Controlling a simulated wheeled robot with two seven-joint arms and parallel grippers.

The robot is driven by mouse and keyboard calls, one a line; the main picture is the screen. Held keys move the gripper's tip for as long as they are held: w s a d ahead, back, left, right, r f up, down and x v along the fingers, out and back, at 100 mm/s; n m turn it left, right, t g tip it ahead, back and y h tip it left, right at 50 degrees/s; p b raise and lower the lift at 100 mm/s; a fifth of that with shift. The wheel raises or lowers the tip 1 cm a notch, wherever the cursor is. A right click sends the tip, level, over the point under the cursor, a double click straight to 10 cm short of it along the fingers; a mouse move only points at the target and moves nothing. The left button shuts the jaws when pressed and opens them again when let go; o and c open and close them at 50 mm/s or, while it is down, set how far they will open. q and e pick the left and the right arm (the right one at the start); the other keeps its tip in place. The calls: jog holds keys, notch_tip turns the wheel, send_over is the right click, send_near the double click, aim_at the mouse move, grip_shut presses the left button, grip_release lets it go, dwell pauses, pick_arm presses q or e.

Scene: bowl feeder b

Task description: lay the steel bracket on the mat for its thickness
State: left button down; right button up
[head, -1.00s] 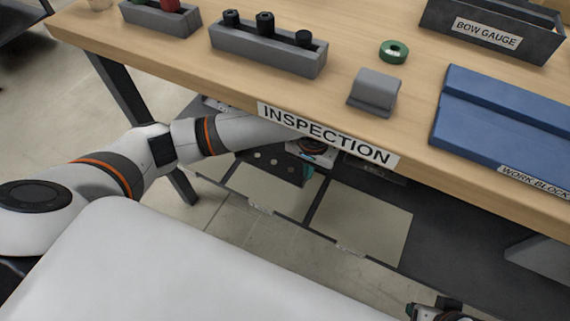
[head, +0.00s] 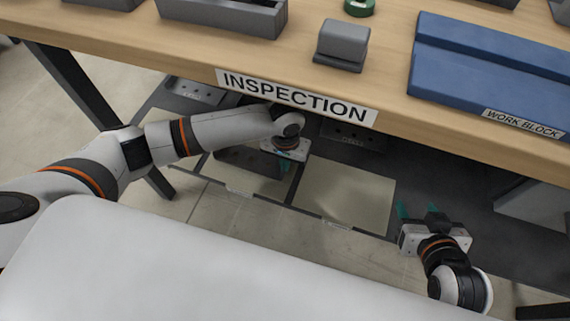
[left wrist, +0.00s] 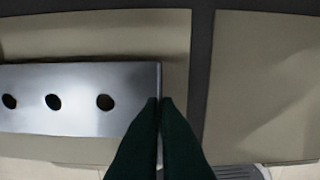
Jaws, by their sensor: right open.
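The steel bracket is a flat grey plate with a row of round holes in the left wrist view (left wrist: 75,100); its left part runs out of the picture. My left gripper (left wrist: 160,103) is shut on its right edge there. In the head view my left gripper (head: 283,155) is below the bench's front edge, with the bracket (head: 248,162) a dark shape at its left. My right gripper (head: 418,210) is open and empty, over the dark lower level at the right. A pale panel (head: 345,195) lies below, between the grippers; I cannot tell whether it is the mat.
The wooden bench top (head: 390,75) with its INSPECTION label (head: 297,95) overhangs my left gripper. On it are a blue work block (head: 480,90), a grey block (head: 342,42), a green ring (head: 359,7) and a grey rack (head: 225,15). Dark labelled plates (head: 355,137) lie under the bench.

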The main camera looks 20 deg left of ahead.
pick_arm(q)
jog(key=shift+f, duration=0.25)
pick_arm(e)
jog(key=shift+w+a+r+t, duration=0.15)
jog(key=shift+w+r+t, duration=0.2)
jog(key=shift+r+t, duration=0.05)
pick_arm(q)
jog(key=c, duration=2.1)
grip_release()
jog(key=shift+f, duration=0.25)
jog(key=o, duration=0.4)
pick_arm(e)
jog(key=shift+s+f+g, duration=0.25)
jog(key=shift+f+g, duration=0.05)
pick_arm(q)
jog(key=shift+r, duration=0.1)
